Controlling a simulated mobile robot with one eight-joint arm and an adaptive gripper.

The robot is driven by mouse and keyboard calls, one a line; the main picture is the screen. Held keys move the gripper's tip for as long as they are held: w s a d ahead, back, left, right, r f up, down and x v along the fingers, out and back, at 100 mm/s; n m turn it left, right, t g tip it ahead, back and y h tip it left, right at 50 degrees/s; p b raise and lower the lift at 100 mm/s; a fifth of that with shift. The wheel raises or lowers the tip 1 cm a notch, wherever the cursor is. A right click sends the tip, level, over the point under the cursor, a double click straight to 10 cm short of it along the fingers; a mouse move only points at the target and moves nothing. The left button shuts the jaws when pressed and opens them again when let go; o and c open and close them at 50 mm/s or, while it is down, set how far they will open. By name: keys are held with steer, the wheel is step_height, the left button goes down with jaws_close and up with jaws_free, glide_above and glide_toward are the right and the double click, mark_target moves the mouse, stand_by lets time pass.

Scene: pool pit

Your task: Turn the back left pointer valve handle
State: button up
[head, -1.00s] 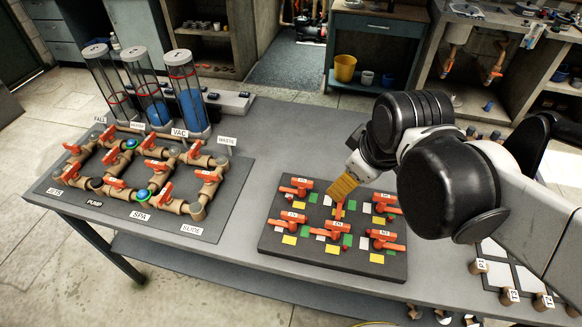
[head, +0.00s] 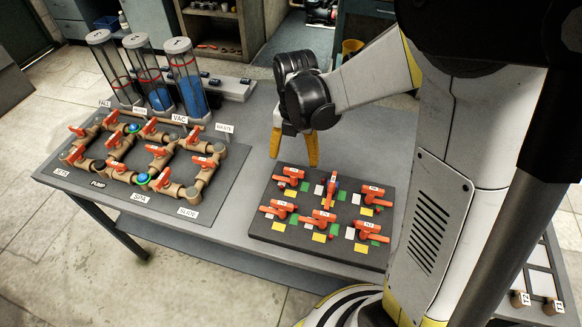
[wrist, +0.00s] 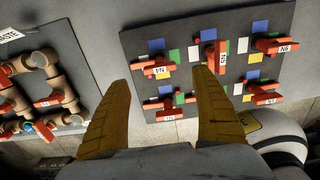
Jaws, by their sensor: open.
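The dark board (head: 262,232) carries orange pointer valves in two rows with coloured patches around them. The back left handle (head: 290,174) points roughly left to right. It also shows in the wrist view (wrist: 153,68), with a label that looks like N4. My gripper (head: 294,160) has yellow fingers, spread apart and empty, pointing down at the board's back left. In the wrist view my gripper (wrist: 161,80) has its fingertips on either side of this handle as seen from above. I cannot tell how high they are above it.
The back middle handle (head: 330,188) points front to back, close to the right finger. The back right handle (head: 371,194) and front handles lie mostly sideways. A pipe manifold (head: 152,173) with orange valves and clear columns (head: 186,85) stands left. Bare table separates the boards.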

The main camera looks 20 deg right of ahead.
mark_target(294, 170)
step_height(294, 170, down, 7)
steer(key=shift+r+b, duration=0.2)
steer(key=shift+b, duration=0.7)
steer(key=c, duration=1.2)
